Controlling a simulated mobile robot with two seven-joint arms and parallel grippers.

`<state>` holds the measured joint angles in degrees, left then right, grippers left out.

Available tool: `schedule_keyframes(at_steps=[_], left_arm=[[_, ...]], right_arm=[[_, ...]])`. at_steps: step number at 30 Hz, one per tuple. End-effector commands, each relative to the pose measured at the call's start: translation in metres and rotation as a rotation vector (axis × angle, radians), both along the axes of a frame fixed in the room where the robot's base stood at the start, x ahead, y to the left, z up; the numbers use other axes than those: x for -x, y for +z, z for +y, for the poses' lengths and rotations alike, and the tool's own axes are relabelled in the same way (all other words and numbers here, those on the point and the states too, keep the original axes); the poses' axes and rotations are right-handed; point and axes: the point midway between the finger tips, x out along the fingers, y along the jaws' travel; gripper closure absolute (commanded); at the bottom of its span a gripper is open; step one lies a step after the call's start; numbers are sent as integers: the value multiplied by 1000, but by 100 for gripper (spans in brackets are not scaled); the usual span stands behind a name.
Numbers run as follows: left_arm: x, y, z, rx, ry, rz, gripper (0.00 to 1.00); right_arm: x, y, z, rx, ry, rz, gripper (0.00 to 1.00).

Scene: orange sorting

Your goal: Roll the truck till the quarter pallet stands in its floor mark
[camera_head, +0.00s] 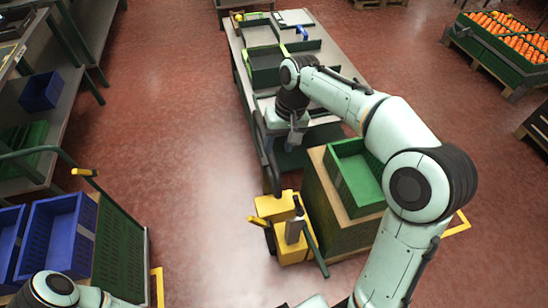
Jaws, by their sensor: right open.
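The yellow pallet truck (291,246) stands at the lower middle. Its dark tiller (271,172) seems to rise toward the bench edge. The quarter pallet's load (334,226) stands just right of the truck, with a green crate (357,180) on top; the pallet's base is hidden. A yellow floor mark (460,224) shows only as a corner right of the load, so I cannot tell how the pallet sits in it. My right gripper (294,140) is open, pointing down beside the tiller's upper part; contact is unclear. Of my left arm only a link shows, at the bottom left.
A long grey bench (332,62) with green trays stands behind the truck. Blue crates (58,232) stand at the left, near another yellow floor line (157,287). The red floor left of the truck is clear.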

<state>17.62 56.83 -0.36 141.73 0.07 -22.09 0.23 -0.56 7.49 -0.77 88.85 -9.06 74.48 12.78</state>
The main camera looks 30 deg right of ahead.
Motion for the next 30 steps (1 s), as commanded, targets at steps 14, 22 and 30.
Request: schedule_keyframes(at_steps=[14, 22, 30], left_arm=[[8, -11, 0, 0, -1, 8, 100], [8, -10, 0, 0, -1, 8, 100], [8, -10, 0, 0, -1, 8, 100]], right_arm=[[-3, -57, 11, 0, -1, -1, 52], [-3, -57, 11, 0, 0, -2, 55], [-3, -57, 11, 0, 0, -2, 100]])
